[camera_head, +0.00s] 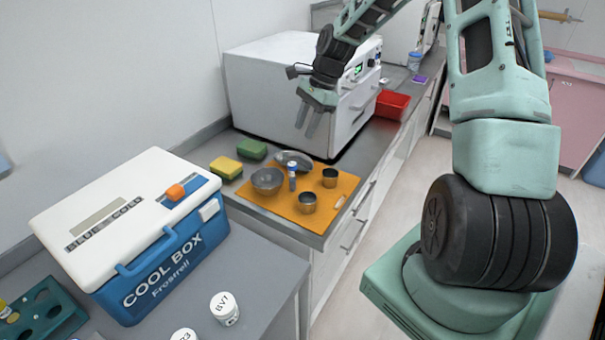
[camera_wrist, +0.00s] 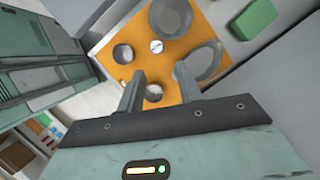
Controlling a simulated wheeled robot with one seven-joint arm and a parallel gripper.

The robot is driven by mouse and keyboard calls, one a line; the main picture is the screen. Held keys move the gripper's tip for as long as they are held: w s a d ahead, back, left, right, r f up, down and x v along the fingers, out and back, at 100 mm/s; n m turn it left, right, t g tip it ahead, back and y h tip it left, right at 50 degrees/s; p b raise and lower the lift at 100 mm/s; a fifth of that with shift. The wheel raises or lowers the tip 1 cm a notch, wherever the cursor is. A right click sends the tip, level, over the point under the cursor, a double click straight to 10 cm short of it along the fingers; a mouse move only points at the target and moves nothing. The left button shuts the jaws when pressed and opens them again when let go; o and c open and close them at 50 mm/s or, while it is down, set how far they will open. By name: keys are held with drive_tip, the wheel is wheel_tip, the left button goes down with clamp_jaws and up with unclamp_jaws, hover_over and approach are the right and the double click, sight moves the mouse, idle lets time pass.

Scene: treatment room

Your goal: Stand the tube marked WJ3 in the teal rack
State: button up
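The teal rack (camera_head: 68,326) is at the lower left of the head view, partly cut off, with round holes and something yellow at its left end. A small upright tube (camera_head: 292,178) with a blue band stands on the orange board among metal vessels; its marking is unreadable. A round white top in the wrist view (camera_wrist: 156,46) looks like this tube. A white cap (camera_head: 183,335) at the bottom edge shows a marking ending in 3; the rest is cut off. My gripper (camera_head: 308,127) is above the board, fingers apart and empty; they also show in the wrist view (camera_wrist: 160,73).
The orange board (camera_head: 262,203) holds metal bowls (camera_head: 267,180) and cups (camera_head: 308,202). Sponges (camera_head: 226,167) lie to its left, a white appliance (camera_head: 300,90) behind. A cool box (camera_head: 170,262) stands beside the rack. A white-capped container marked BV7 (camera_head: 224,308) stands right of the box.

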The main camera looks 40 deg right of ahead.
sight(292, 164)
drive_tip(key=shift+g+y, duration=0.3)
drive_tip(key=p+x, duration=0.1)
drive_tip(key=x, duration=0.3)
drive_tip(key=p+x, duration=0.2)
drive_tip(key=x, duration=0.3)
drive_tip(key=shift+s+d+f+p, duration=0.15)
drive_tip(key=shift+s+p, duration=0.05)
drive_tip(key=shift+p, duration=0.1)
drive_tip(key=shift+p+x, duration=1.4)
drive_tip(key=shift+x, duration=1.3)
drive_tip(key=shift+w, duration=0.2)
clamp_jaws()
